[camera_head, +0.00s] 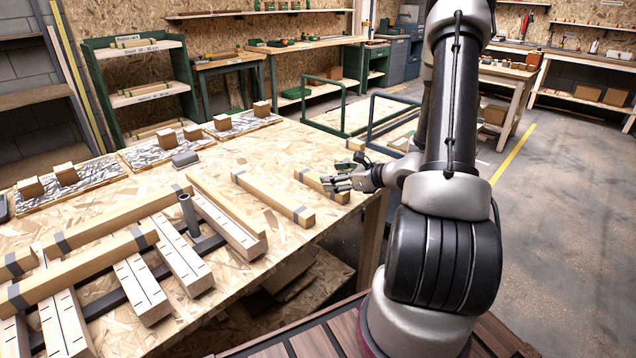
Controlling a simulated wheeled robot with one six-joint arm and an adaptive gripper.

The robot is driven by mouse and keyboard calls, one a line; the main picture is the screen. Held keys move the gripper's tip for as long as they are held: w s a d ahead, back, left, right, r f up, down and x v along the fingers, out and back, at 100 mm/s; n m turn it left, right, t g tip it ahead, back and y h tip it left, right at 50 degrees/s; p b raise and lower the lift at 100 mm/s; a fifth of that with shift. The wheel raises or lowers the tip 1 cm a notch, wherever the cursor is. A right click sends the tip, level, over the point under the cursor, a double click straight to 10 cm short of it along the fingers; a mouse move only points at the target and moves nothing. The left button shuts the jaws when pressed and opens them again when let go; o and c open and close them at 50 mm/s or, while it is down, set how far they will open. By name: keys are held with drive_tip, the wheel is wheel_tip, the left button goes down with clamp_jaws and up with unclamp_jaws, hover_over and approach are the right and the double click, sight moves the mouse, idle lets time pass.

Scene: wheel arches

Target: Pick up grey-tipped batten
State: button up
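Several wooden battens with grey bands near their ends lie on the chipboard table (165,190). One grey-banded batten (268,193) lies alone near the middle, its near end close to the table's front edge. A shorter-looking grey-banded batten (316,183) lies to its right, partly hidden by my gripper. Two more, a rear batten (120,217) and a front batten (85,267), lie across slotted wooden blocks at the left. My gripper (328,183) is open, pointing left, over or beside the right-hand batten. I cannot tell whether it touches it.
Slotted blocks (140,287) and a dark upright post (188,215) crowd the front left. A plain batten (222,205) lies along one block. Foil-like trays (165,147) with small wooden blocks line the table's back. Green-framed racks (325,103) stand behind my gripper.

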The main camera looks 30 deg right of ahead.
sight(320, 184)
drive_tip(key=d+f+m, duration=0.1)
drive_tip(key=w+d+f+m+h, duration=0.1)
drive_tip(key=shift+d+f+t+h, duration=0.3)
drive_tip(key=shift+d+f, duration=0.05)
drive_tip(key=shift+f, duration=0.05)
drive_tip(key=shift+w+a+f+m, duration=0.15)
drive_tip(key=shift+w+f, duration=0.15)
drive_tip(key=shift+w, duration=0.3)
drive_tip(key=shift+w+a+f+m, duration=0.15)
drive_tip(key=shift+w+f, duration=0.1)
drive_tip(key=shift+w, duration=0.3)
drive_tip(key=x, duration=0.5)
drive_tip(key=shift+r, duration=0.1)
drive_tip(key=c, duration=1.2)
